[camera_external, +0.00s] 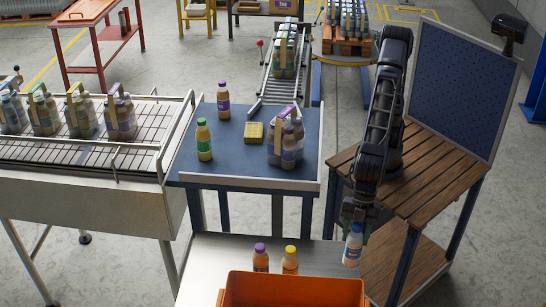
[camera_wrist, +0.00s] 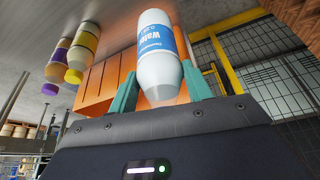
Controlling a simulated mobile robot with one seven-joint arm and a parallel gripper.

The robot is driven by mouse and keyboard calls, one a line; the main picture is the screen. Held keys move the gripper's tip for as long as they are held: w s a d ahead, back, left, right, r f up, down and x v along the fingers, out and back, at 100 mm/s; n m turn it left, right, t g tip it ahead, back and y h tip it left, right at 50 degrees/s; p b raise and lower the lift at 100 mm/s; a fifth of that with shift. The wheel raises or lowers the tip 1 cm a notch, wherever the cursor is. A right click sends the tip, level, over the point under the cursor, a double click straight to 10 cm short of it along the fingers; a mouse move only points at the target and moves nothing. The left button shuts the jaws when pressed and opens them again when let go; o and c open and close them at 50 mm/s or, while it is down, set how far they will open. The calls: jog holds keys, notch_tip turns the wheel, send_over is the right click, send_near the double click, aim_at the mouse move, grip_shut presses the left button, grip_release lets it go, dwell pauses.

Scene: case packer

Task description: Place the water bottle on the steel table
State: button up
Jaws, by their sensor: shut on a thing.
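The water bottle, white with a blue label, (camera_external: 352,246) is held in my gripper (camera_external: 356,228). In the wrist view the water bottle (camera_wrist: 157,55) sits between the two green fingers of my gripper (camera_wrist: 157,90), which are shut on it. In the external view it hangs roughly upright at the right end of the steel table (camera_external: 215,255), with its lower end close to the tabletop. I cannot tell whether its base touches the surface. The steel table also shows in the wrist view (camera_wrist: 55,25).
An orange crate (camera_external: 290,289) stands at the table's front. Two juice bottles, one purple-capped (camera_external: 260,258) and one yellow-capped (camera_external: 290,260), stand behind it. A blue-topped table (camera_external: 235,170) is behind, and a wooden bench (camera_external: 430,185) is at right. The steel table's left part is clear.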

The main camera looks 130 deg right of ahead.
aim_at(351, 260)
notch_tip(351, 260, down, 12)
jog(key=shift+f, duration=0.1)
dwell(0.5)
jog(key=shift+f, duration=0.1)
jog(key=o, duration=1.2)
jog(key=shift+c, duration=0.2)
